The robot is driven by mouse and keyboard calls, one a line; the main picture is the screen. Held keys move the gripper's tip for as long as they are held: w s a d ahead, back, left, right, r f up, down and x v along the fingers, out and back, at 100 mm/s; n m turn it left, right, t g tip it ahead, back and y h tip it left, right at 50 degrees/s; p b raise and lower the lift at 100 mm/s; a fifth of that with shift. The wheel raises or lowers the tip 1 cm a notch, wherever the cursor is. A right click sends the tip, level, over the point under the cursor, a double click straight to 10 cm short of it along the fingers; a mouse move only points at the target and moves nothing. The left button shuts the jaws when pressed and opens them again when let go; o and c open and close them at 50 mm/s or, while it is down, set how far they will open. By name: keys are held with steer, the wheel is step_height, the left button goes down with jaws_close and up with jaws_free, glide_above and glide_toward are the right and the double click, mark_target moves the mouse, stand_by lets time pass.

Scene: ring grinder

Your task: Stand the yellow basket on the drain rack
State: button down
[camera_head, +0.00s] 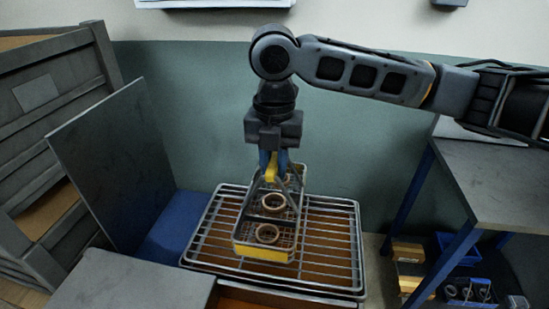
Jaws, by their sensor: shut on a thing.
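The yellow basket (262,252) is a wire basket with a yellow front band and a yellow grip at the top of its handle. Two rings, an upper ring (274,203) and a lower ring (267,233), lie inside it. My gripper (271,165) points down and is shut on the yellow grip of the handle. The basket is upright over the middle of the drain rack (335,236), a metal bar grate. I cannot tell whether its bottom touches the bars.
A grey table (130,283) stands at the front left, with a leaning dark panel (115,165) and a slatted grey crate (55,90) behind. At right is a workbench (500,180) with blue legs and bins (460,250) below. Bare rack bars show either side of the basket.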

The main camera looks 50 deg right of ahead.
steer(key=shift+f+b, duration=1.35)
steer(key=shift+f, duration=1.35)
steer(key=c, duration=0.9)
jaws_free()
steer(key=shift+a, duration=0.1)
step_height(320, 180, up, 8)
steer(key=shift+f+b, duration=0.1)
steer(key=shift+b, duration=0.35)
